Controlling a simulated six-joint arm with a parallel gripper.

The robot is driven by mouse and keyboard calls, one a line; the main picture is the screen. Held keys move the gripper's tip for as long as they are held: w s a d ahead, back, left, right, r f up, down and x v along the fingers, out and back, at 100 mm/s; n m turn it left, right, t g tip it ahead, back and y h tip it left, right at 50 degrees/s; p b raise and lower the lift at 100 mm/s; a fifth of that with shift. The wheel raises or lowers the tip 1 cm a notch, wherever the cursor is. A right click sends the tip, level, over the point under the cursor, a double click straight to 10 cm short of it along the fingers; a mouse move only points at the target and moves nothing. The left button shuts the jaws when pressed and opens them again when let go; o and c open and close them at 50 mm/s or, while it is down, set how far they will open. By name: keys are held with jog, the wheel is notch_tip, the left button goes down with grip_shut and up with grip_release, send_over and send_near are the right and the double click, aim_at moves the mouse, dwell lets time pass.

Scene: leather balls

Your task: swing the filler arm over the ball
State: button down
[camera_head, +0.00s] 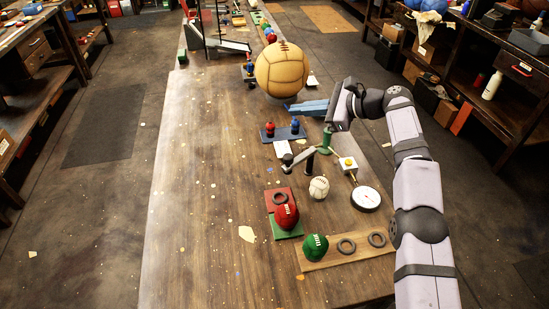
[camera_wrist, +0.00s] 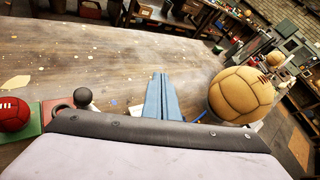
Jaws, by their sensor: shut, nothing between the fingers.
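The filler arm (camera_head: 300,158) is a grey bar on a green post (camera_head: 325,143), with a dark round knob (camera_head: 287,159) at its left end and a dark upright piece near its middle. A dark knob (camera_wrist: 83,96) also shows in the wrist view, left of my fingers. A small off-white ball (camera_head: 319,188) sits in front of the filler arm, which does not appear to be over it. My gripper (camera_head: 290,107) has blue fingers, shut and empty, behind the filler arm and apart from it. The fingers (camera_wrist: 160,80) point across the table in the wrist view.
A large tan ball (camera_head: 282,70) stands just behind my gripper. A blue tray (camera_head: 282,134) with red and blue pieces lies left of the post. A round gauge (camera_head: 366,198), a red ball (camera_head: 286,217) and a green ball (camera_head: 314,247) are nearer. The table's left side is clear.

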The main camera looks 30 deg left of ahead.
notch_tip(320, 180, down, 8)
jog(key=s+n+t+h+b, duration=0.2)
jog(key=n+t+h+b, duration=0.2)
jog(key=n+h+b, duration=0.55)
jog(key=w+d+r+n+t+b, duration=0.25)
jog(key=r+n+t+b, duration=0.3)
jog(key=n, duration=0.75)
jog(key=s+a+f+n+t+h+p, duration=0.2)
jog(key=s+a+t, duration=0.1)
jog(key=s, duration=0.4)
jog(key=s+a+f+n+t+h+p, duration=0.2)
jog(key=s+a+t+h+p, duration=0.1)
jog(key=s, duration=0.4)
jog(key=s+a+f+n+t+h+p, duration=0.2)
jog(key=s+a+f+n+t, duration=0.15)
jog(key=s, duration=0.25)
jog(key=w+d+m+p, duration=0.1)
jog(key=w+d+p, duration=0.3)
jog(key=w+d, duration=0.2)
jog(key=shift+w+r, duration=0.4)
jog(key=shift+w, duration=0.45)
jog(key=shift+d, duration=0.1)
